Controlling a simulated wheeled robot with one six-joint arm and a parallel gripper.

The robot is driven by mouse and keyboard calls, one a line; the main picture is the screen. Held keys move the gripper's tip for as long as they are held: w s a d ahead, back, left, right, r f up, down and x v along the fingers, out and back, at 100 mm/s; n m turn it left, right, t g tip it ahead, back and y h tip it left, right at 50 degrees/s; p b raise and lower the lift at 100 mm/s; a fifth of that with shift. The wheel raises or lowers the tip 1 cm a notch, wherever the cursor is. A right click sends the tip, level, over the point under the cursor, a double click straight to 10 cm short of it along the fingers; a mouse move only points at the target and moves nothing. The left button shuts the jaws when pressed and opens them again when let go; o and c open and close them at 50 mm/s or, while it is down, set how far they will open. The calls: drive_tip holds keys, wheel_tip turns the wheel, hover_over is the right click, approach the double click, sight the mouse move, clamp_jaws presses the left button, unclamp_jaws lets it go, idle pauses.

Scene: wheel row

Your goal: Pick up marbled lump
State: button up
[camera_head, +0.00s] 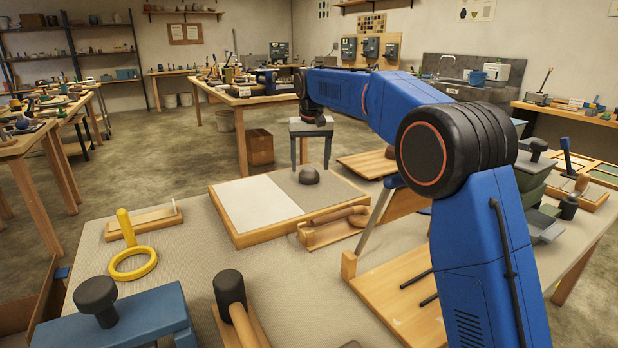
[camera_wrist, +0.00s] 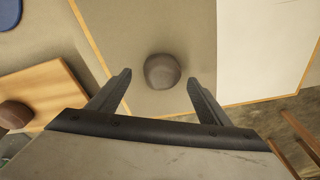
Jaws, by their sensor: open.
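The marbled lump (camera_head: 309,176) is a small brown-grey dome resting on the grey half of a wood-framed board (camera_head: 262,202). In the wrist view the lump (camera_wrist: 162,71) lies ahead of the fingertips, roughly midway between them. My gripper (camera_head: 312,160) is open and hangs above the lump, pointing down, with a finger to either side of it in the head view. The gripper also shows in the wrist view (camera_wrist: 157,83), with nothing between its fingers. The lump does not appear to be touched by either finger.
A wooden rolling-pin-like piece on a stand (camera_head: 335,225) lies just in front of the board. A yellow ring (camera_head: 133,264) and a blue block with a black knob (camera_head: 118,318) are at the left. The white half of the board (camera_head: 258,204) is bare.

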sight(309, 169)
drive_tip(key=f, duration=0.3)
drive_tip(key=shift+w+a+f, duration=0.2)
drive_tip(key=shift+w+f, duration=0.05)
drive_tip(key=shift+w, duration=0.05)
drive_tip(key=shift+c, duration=0.4)
drive_tip(key=c, duration=1.2)
drive_tip(key=shift+r, duration=0.2)
